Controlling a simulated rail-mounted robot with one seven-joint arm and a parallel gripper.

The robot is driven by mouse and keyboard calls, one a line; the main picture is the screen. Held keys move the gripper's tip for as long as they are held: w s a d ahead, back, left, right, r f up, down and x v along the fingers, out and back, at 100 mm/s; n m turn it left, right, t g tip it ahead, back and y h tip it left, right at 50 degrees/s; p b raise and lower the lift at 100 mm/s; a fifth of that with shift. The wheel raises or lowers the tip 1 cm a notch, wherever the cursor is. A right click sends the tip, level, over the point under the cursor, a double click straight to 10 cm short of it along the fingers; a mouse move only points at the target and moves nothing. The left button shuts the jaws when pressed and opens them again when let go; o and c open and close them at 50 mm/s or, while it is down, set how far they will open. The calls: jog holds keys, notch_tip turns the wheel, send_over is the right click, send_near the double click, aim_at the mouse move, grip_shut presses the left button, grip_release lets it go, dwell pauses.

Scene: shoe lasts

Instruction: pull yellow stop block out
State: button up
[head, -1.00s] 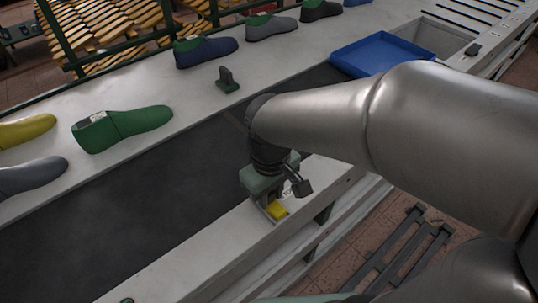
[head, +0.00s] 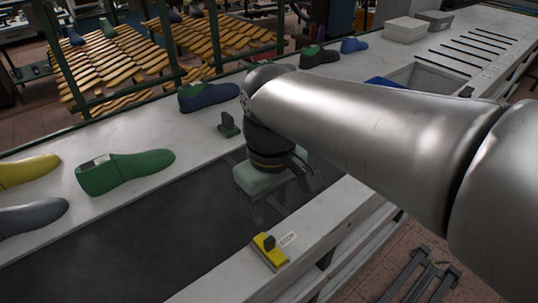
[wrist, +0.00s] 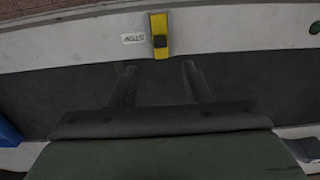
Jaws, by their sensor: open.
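The yellow stop block (head: 265,256) with a small dark knob on top sits on the pale front rail of the conveyor, with a white label beside it. In the wrist view the yellow stop block (wrist: 159,48) shows at the top, just beyond my fingertips. My gripper (head: 264,214) hangs over the dark belt, behind the block and apart from it. In the wrist view my gripper (wrist: 158,72) has its two dark fingers spread wide, with only belt between them.
A green shoe last (head: 125,170), a yellow one (head: 28,170) and a blue one (head: 208,96) lie on the far ledge. A blue tray (head: 385,82) is partly hidden behind my arm.

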notch_tip(320, 180, up, 5)
jog(key=shift+f, duration=0.1)
dwell(0.5)
jog(key=s+d+f+m, duration=0.2)
jog(key=d+f+m, duration=0.1)
jog(key=d+f, duration=0.3)
jog(key=s+d+f+m, duration=0.3)
jog(key=d+f, duration=0.3)
jog(key=f, duration=0.4)
jog(key=shift+f+m, duration=0.25)
jog(key=shift+m, duration=0.25)
jog(key=shift+w, duration=0.1)
dwell(0.5)
